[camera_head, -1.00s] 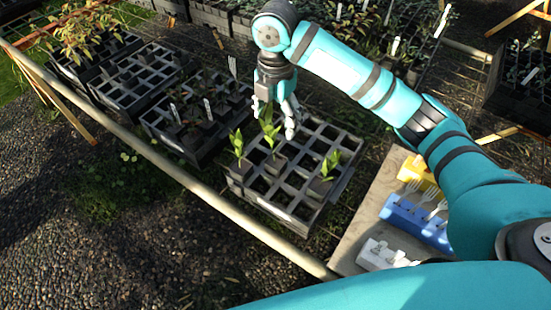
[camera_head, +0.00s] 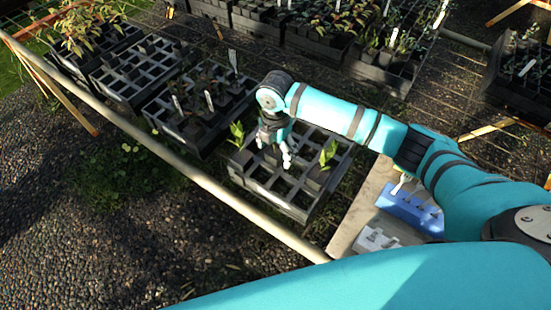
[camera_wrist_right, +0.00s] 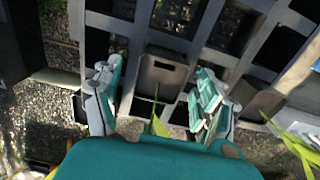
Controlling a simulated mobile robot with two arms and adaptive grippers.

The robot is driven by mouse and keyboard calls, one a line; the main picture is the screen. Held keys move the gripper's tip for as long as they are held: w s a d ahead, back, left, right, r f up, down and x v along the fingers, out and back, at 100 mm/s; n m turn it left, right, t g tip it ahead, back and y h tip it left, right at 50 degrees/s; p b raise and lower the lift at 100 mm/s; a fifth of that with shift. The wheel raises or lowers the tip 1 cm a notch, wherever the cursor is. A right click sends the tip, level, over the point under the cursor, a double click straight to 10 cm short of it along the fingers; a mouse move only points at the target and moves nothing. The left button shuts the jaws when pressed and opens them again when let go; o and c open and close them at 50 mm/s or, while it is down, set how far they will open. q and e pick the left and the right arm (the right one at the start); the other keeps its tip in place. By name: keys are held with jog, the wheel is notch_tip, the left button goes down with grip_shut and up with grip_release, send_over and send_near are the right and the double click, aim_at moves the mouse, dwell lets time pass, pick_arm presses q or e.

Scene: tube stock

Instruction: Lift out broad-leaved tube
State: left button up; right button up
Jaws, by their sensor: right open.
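A black grid tray (camera_head: 290,207) holds a few square tubes with green leafy plants. One plant (camera_head: 237,134) stands at its left corner and another (camera_head: 329,153) at its right side. My right gripper (camera_head: 275,152) is low over the tray between them, open, and hides the middle plant seen earlier. In the right wrist view, its open fingers (camera_wrist_right: 156,88) are on either side of a dark square tube (camera_wrist_right: 161,72); contact cannot be told. A narrow green leaf (camera_wrist_right: 156,122) rises between the fingers, partly hidden by the gripper body. My left gripper is not in view.
A neighbouring tray (camera_head: 193,135) with dark seedlings and white labels stands close on the left. A pale rail (camera_head: 190,177) runs along the front.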

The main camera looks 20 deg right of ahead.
jog(key=shift+f, duration=0.55)
jog(key=c, duration=1.4)
jog(key=shift+r, duration=0.15)
